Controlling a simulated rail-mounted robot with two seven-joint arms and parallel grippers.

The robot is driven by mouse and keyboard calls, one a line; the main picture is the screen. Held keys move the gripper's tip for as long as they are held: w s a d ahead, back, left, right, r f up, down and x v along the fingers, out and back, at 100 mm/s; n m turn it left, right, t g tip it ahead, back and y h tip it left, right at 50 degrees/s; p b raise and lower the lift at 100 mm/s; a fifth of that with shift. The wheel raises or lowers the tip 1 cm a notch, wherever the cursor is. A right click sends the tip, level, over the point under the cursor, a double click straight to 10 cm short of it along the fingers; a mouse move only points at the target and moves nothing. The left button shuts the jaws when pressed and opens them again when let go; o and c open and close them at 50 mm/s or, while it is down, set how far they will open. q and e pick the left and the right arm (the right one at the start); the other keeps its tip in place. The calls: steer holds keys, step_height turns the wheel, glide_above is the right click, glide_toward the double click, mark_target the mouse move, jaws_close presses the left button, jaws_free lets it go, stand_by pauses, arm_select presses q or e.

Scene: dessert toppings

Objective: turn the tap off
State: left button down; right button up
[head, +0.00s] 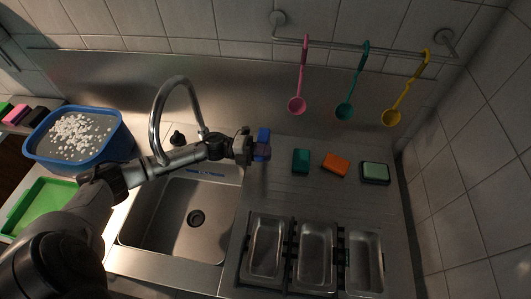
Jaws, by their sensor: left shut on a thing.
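The tap is a tall curved metal spout (175,86) behind the sink (143,226). Its mouth comes down at the left beside my left arm; I cannot tell whether water runs from it. A small dark knob (178,137) stands by the spout's base; I cannot tell if it is the tap's handle. My left arm passes across the back of the sink. My left gripper (258,150) is to the right of the spout, shut on a blue block (264,135) over the counter. The fingers partly hide the block. My right gripper is not in view.
Green (301,161), orange (336,164) and pale green (375,172) blocks lie right of the gripper. Metal pans (316,252) stand in front. Pink, teal and yellow ladles hang from a rail (360,48). A blue basin (118,140) with white bits stands left, near a green tray (38,207).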

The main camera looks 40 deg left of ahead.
arm_select(q)
steer(key=c, duration=1)
jaws_free()
steer(key=v, duration=1.2)
steer(key=shift+w, duration=0.1)
